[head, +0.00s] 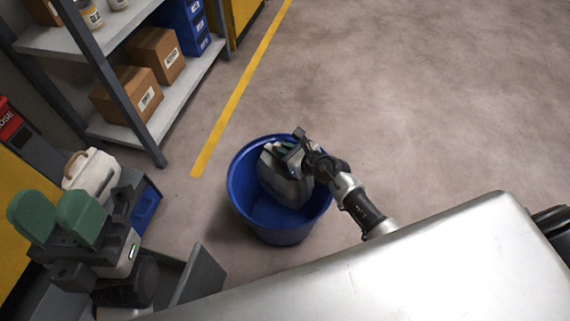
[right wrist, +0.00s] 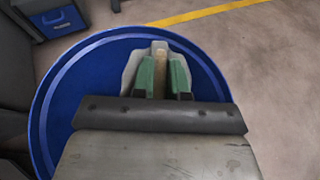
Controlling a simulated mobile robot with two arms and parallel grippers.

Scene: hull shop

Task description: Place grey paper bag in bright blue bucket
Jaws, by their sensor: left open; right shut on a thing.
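The bright blue bucket (head: 276,232) stands on the floor in the middle of the head view. The grey paper bag (head: 287,185) is inside its rim, held from above by my right gripper (head: 290,148). I cannot tell whether the bag touches the bucket floor. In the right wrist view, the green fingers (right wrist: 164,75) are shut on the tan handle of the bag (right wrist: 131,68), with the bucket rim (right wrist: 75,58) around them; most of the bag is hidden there. My left gripper (head: 57,215) is open and empty at the lower left, away from the bucket.
A white container with a brown handle (head: 92,176) and a blue bin (head: 146,205) are behind my left gripper. A shelf (head: 155,128) with cardboard boxes (head: 127,96) stands at the upper left. A yellow floor line (head: 238,91) runs past it. The floor at the upper right is clear.

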